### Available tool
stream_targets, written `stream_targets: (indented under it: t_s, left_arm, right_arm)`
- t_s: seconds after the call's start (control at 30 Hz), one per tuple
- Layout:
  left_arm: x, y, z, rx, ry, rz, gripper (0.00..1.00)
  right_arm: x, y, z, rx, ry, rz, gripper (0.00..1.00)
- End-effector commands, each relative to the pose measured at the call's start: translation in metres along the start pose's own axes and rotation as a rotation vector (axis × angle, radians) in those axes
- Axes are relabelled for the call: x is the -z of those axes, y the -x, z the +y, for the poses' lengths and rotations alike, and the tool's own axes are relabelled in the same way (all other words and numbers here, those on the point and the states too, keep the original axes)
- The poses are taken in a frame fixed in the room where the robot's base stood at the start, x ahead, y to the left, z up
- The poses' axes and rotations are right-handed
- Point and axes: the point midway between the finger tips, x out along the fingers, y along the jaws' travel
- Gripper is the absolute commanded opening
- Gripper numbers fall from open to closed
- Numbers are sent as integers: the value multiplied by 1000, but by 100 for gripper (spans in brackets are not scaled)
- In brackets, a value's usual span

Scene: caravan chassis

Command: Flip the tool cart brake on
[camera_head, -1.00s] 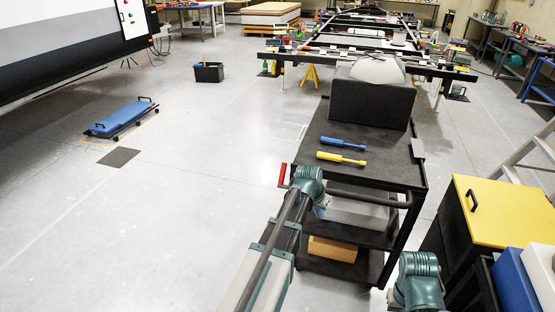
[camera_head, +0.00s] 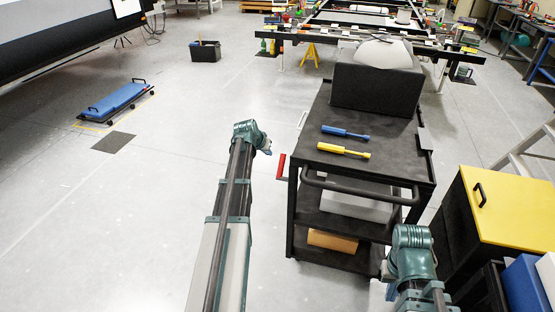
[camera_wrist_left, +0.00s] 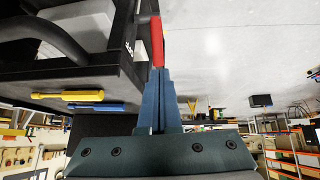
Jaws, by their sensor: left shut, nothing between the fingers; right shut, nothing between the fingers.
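The black tool cart (camera_head: 385,165) stands right of centre. Its red brake lever (camera_head: 281,167) sticks up at the cart's near left side. My left gripper (camera_head: 267,150) is just left of the lever in the head view, shut and empty. In the left wrist view the red lever (camera_wrist_left: 157,42) shows right beyond the shut fingertips (camera_wrist_left: 157,74); I cannot tell whether they touch it. My right gripper (camera_head: 391,291) is low at the cart's near right corner, mostly hidden by its wrist, shut and empty.
A blue screwdriver (camera_head: 347,132) and a yellow one (camera_head: 343,150) lie on the cart top, before a dark box (camera_head: 375,88). The cart's handle bar (camera_head: 355,189) juts toward me. A yellow-topped cabinet (camera_head: 510,205) stands right.

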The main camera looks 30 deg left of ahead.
Motion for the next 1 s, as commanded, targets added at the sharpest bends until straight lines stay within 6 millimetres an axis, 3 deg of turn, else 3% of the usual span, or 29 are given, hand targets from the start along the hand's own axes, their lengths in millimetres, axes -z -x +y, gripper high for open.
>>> stream_targets:
  t_s: [0.37,0.8,1.0]
  left_arm:
    - [-2,-28,0,0,0,-1,0]
    - [-3,-104,-1,0,-1,-1,0]
    - [6,-134,3,-1,-1,-1,0]
  right_arm:
    - [2,-23,-2,0,0,0,0]
    - [5,-84,-8,0,0,0,0]
    - [6,-102,-10,0,1,0,0]
